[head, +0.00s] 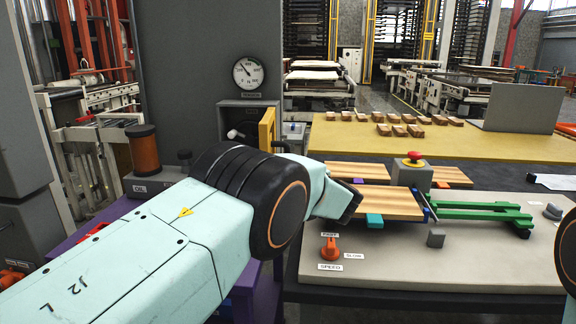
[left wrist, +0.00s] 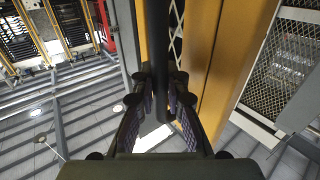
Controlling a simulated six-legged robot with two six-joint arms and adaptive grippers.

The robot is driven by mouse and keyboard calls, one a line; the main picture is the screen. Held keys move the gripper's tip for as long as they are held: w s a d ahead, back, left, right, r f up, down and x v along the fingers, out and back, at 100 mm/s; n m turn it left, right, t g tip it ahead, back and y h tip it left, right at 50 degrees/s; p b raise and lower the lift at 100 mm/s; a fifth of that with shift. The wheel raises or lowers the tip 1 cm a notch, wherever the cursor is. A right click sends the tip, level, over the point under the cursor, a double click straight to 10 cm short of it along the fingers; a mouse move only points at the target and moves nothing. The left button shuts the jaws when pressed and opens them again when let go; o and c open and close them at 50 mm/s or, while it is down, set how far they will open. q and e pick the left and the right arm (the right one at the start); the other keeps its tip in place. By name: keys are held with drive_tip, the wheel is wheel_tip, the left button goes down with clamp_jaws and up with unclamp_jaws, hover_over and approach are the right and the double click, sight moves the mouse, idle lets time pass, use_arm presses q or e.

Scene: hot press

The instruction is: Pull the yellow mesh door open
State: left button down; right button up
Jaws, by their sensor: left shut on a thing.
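In the left wrist view, a dark upright bar (left wrist: 161,40) runs between the fingers of my left gripper (left wrist: 159,88), which is shut on it. The bar stands in front of the yellow mesh door, whose broad yellow frame (left wrist: 232,70) rises just right of the gripper. A narrow strip of its mesh (left wrist: 176,45) shows between bar and frame. How far the door stands open cannot be told. My right gripper is not in view.
A grey control desk (head: 460,265) with an orange knob (head: 329,247) and a red stop button (head: 413,160) fills the right. A yellow table (head: 450,145) with wooden blocks lies behind. Another mesh panel (left wrist: 285,70) is right.

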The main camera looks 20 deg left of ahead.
use_arm(q)
drive_tip(key=c, duration=1.8)
unclamp_jaws()
drive_tip(key=shift+d+f, duration=0.1)
drive_tip(key=shift+f, duration=0.2)
drive_tip(key=shift+c, duration=0.2)
drive_tip(key=o, duration=0.4)
drive_tip(key=shift+s+r, duration=0.15)
drive_tip(key=shift+r, duration=0.1)
drive_tip(key=shift+o, duration=0.4)
drive_tip(key=shift+r, duration=0.1)
